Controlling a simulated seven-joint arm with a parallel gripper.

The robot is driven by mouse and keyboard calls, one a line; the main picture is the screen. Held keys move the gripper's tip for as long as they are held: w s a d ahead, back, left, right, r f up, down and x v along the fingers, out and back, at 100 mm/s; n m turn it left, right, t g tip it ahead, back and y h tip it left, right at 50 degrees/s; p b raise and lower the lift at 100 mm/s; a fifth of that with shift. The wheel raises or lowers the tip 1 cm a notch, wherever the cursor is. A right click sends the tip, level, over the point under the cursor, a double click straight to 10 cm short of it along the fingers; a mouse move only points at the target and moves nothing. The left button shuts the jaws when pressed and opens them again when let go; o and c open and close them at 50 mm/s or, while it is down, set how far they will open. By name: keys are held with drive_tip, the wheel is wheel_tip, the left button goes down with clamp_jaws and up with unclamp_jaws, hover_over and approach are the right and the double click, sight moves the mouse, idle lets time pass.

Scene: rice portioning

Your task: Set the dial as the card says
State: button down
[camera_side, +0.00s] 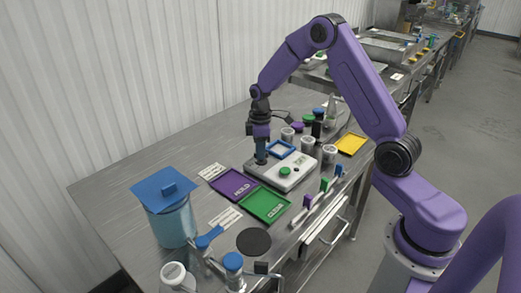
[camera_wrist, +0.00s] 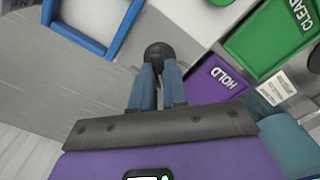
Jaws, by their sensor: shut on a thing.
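A black dial (camera_wrist: 158,51) stands on the pale grey device (camera_side: 297,178), at its left end in the side view. My gripper (camera_wrist: 158,70) reaches down onto the dial, its two blue fingers shut on it. In the side view my gripper (camera_side: 261,157) covers most of the dial, and its pointer or marks cannot be made out. White cards with print lie on the table, one behind the purple tray (camera_side: 212,171) and one by the green tray (camera_side: 225,217). Their print is too small to read in the side view, and I cannot tell which one concerns the dial.
Several lidded jars stand behind. A blue-lidded container (camera_side: 173,222) stands at the front left.

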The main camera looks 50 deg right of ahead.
drive_tip(key=m, duration=0.3)
drive_tip(key=shift+m, duration=0.4)
drive_tip(key=m, duration=0.3)
drive_tip(key=shift+d, duration=0.1)
drive_tip(key=m, duration=0.7)
drive_tip(key=shift+m, duration=0.3)
drive_tip(key=c, duration=1.1)
unclamp_jaws()
drive_tip(key=shift+c, duration=0.2)
wheel_tip(320, 180, up, 17)
drive_tip(key=shift+r, duration=0.2)
